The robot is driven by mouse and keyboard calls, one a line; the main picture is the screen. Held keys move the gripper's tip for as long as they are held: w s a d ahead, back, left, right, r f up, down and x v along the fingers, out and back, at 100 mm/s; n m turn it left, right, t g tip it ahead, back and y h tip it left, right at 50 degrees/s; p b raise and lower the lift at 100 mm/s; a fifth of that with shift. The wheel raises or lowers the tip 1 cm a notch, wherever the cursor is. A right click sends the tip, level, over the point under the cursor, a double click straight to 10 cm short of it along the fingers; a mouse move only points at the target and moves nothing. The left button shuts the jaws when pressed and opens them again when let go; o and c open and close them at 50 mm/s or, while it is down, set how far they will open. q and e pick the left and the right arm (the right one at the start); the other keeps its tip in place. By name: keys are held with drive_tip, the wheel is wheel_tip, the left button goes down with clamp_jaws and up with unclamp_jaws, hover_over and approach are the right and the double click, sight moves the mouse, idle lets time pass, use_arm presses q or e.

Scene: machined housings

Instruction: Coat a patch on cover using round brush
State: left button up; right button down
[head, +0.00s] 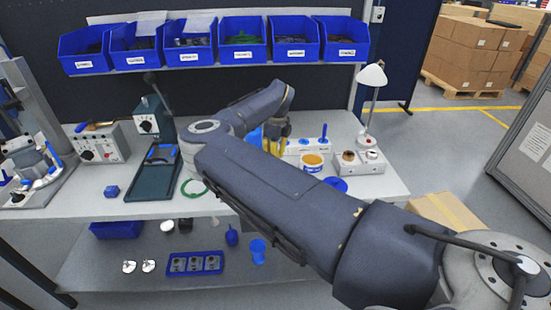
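My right arm crosses the bench from the lower right. Its wrist ends near the bench middle, where dark yellow upright parts (275,130) show; the gripper itself cannot be made out. My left gripper is not in view. A white tub (312,168) with an orange-brown filling stands open at the right of the bench, with a blue disc (336,184) beside it. Behind it, a white block (299,147) has a blue upright piece (324,134) in it, too small to identify. I cannot clearly identify the cover or the round brush; the arm hides part of the bench.
A lamp (372,78) and a box with round tops (357,164) stand at right. A dark tray (154,177), control box (98,144) and fixture (32,168) stand at left. Blue bins (242,49) line the shelf above. Small parts lie on the lower shelf (110,270).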

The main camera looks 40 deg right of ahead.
drive_tip(key=shift+w+d, duration=0.5)
drive_tip(key=shift+w, duration=0.25)
drive_tip(key=shift+d, duration=0.1)
drive_tip(key=shift+s+d, duration=0.35)
drive_tip(key=shift+s+a, duration=0.65)
drive_tip(key=shift+s, duration=0.5)
drive_tip(key=shift+s+a, duration=0.65)
drive_tip(key=shift+s, duration=0.45)
drive_tip(key=shift+s+a, duration=0.65)
drive_tip(key=shift+s, duration=0.5)
drive_tip(key=shift+w+d, duration=0.55)
drive_tip(key=shift+w, duration=0.4)
drive_tip(key=shift+w+d, duration=0.6)
drive_tip(key=shift+w, duration=0.4)
drive_tip(key=shift+w+d, duration=0.55)
drive_tip(key=shift+w, duration=0.4)
drive_tip(key=shift+w+d, duration=0.3)
drive_tip(key=shift+w, duration=0.25)
drive_tip(key=shift+a, duration=0.1)
